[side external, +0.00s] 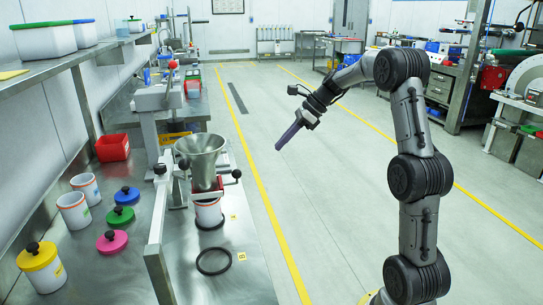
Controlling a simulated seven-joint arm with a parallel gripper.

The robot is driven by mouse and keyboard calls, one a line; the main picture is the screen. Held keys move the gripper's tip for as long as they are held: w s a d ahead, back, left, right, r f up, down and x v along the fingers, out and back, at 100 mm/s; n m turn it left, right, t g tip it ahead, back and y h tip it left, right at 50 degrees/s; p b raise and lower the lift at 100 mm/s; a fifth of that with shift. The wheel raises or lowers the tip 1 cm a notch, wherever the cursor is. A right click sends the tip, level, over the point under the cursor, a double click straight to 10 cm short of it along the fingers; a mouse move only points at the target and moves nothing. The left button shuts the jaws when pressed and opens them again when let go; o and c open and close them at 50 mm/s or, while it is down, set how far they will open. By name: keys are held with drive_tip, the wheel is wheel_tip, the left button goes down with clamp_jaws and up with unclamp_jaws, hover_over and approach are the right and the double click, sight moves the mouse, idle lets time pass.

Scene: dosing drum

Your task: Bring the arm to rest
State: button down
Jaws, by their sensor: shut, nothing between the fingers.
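My gripper (289,137) hangs in the air over the open floor, to the right of the steel work table (240,278). Its fingers point down and to the left, closed together with nothing between them. It is apart from the table and everything on it. My arm rises at the right of the picture, bends at the top and reaches left to the gripper.
On the table stand a steel funnel (202,150) above a white container (208,212), a black ring (214,261), a yellow-lidded jar (40,265), open white jars (74,210), loose coloured lids (112,241) and a red bin (112,148). The floor (330,215) around my gripper is clear.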

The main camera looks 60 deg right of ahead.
drive_tip(key=w+a+r+n, duration=0.2)
drive_tip(key=a+r, duration=0.4)
drive_tip(key=a, duration=0.1)
drive_tip(key=s+a+r+n+g, duration=0.1)
drive_tip(key=s+a+r+n, duration=0.1)
drive_tip(key=s+a+n, duration=0.45)
drive_tip(key=s+a+r+n, duration=0.15)
drive_tip(key=s+a, duration=0.25)
drive_tip(key=a, duration=0.6)
drive_tip(key=s+a+f+n+h, duration=0.2)
drive_tip(key=s+a+n, duration=0.3)
drive_tip(key=s+n, duration=0.4)
drive_tip(key=s+d+f+n+h, duration=0.2)
drive_tip(key=s+d+f+n, duration=0.1)
drive_tip(key=s+f+n, duration=0.4)
drive_tip(key=n, duration=0.3)
drive_tip(key=shift+s+d+f, duration=0.2)
drive_tip(key=shift+s+f, duration=0.05)
drive_tip(key=shift+s, duration=0.05)
